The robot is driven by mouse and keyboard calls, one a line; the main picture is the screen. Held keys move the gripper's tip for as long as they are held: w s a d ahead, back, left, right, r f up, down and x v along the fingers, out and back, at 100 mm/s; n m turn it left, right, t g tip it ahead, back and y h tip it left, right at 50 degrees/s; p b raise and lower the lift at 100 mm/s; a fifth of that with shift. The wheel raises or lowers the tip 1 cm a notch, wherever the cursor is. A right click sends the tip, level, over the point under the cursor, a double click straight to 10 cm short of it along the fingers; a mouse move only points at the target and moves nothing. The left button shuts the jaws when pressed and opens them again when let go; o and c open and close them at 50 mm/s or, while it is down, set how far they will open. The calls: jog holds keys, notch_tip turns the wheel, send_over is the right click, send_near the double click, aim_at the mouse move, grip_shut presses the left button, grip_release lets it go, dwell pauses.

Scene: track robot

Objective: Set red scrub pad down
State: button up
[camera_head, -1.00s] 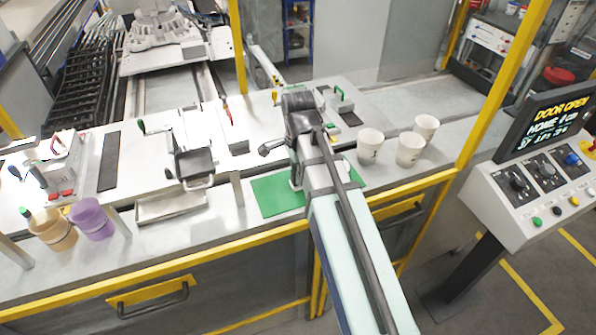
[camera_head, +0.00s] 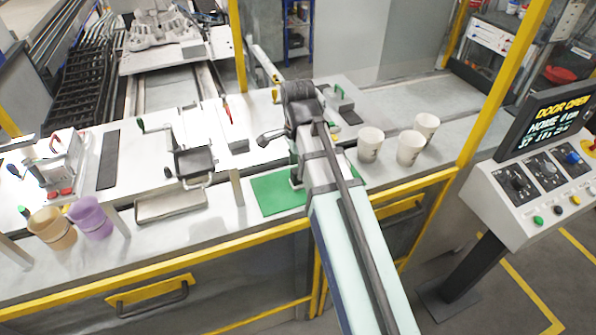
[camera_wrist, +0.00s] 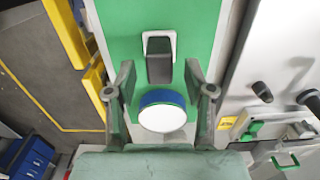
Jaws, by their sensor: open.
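I cannot make out a red scrub pad at my gripper in either view. In the wrist view my gripper (camera_wrist: 160,70) is open, its two fingers apart above the green mat (camera_wrist: 206,25). A dark block with a white base (camera_wrist: 159,62) lies on the mat just ahead of and between the fingertips. A round white disc with a blue side (camera_wrist: 162,117) shows between the fingers, nearer the palm; I cannot tell whether it touches them.
Three white cups (camera_head: 410,148) stand right of my arm. A shallow metal tray (camera_head: 170,205) and a clamp fixture (camera_head: 193,162) are to the left. A purple cup (camera_head: 91,218) and a tan cup (camera_head: 52,230) stand far left. A yellow rail (camera_head: 150,282) edges the bench.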

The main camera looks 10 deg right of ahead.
notch_tip(320, 180, up, 10)
jog(key=shift+f, duration=0.15)
dwell(0.6)
